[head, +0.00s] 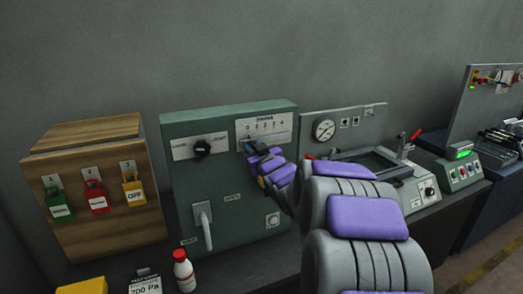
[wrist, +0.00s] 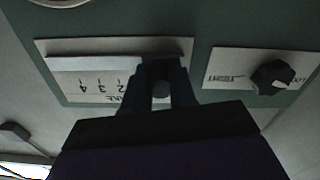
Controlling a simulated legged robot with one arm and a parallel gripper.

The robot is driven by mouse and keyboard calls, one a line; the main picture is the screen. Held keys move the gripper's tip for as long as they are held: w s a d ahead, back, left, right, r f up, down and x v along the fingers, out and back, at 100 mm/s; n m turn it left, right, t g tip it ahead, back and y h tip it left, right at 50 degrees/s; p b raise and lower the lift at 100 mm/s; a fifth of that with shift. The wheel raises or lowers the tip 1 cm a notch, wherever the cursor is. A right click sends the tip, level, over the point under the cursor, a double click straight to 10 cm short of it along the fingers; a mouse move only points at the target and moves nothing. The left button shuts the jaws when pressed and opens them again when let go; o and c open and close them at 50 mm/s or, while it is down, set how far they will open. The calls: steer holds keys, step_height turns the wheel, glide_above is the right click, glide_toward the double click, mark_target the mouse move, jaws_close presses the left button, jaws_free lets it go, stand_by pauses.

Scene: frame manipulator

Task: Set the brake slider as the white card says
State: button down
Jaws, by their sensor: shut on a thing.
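The brake slider's scale plate (head: 268,128) is on the front of a green cabinet, with a row of numbers along it. In the wrist view the plate (wrist: 75,84) appears upside down, with 4, 3 and 2 readable; my fingers cover the low end. My gripper (head: 256,148) is at the plate's left part in the head view. In the wrist view my gripper (wrist: 160,90) is shut on the dark slider knob (wrist: 161,89), beyond the 2 toward the low end. The exact setting is hidden. A white card (head: 145,285) at the bottom edge reads "200 Pa"; its upper line is too small to read.
A black rotary knob (head: 202,147) sits left of the slider, above a grey lever handle (head: 204,225). A wooden box with padlocks (head: 98,200) stands at the left. A red-and-white bottle (head: 183,270) is in front. A gauge panel (head: 340,128) stands at the right.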

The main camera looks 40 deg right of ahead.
steer(key=shift+a+f, duration=0.1)
steer(key=shift+f, duration=0.05)
steer(key=c, duration=1.4)
jaws_free()
steer(key=o, duration=0.5)
steer(key=shift+w+a, duration=0.1)
steer(key=shift+a, duration=0.25)
steer(key=shift+d, duration=0.1)
steer(key=shift+s+d, duration=0.2)
steer(key=shift+s, duration=0.35)
steer(key=shift+a+b+v, duration=0.15)
steer(key=shift+b+v, duration=0.3)
steer(key=shift+v, duration=2.3)
steer(key=shift+a+b+v, duration=0.15)
steer(key=shift+b+v, duration=0.3)
steer(key=shift+v, duration=2.25)
steer(key=shift+a+b+v, duration=0.15)
steer(key=shift+b+v, duration=0.3)
steer(key=shift+v, duration=2.3)
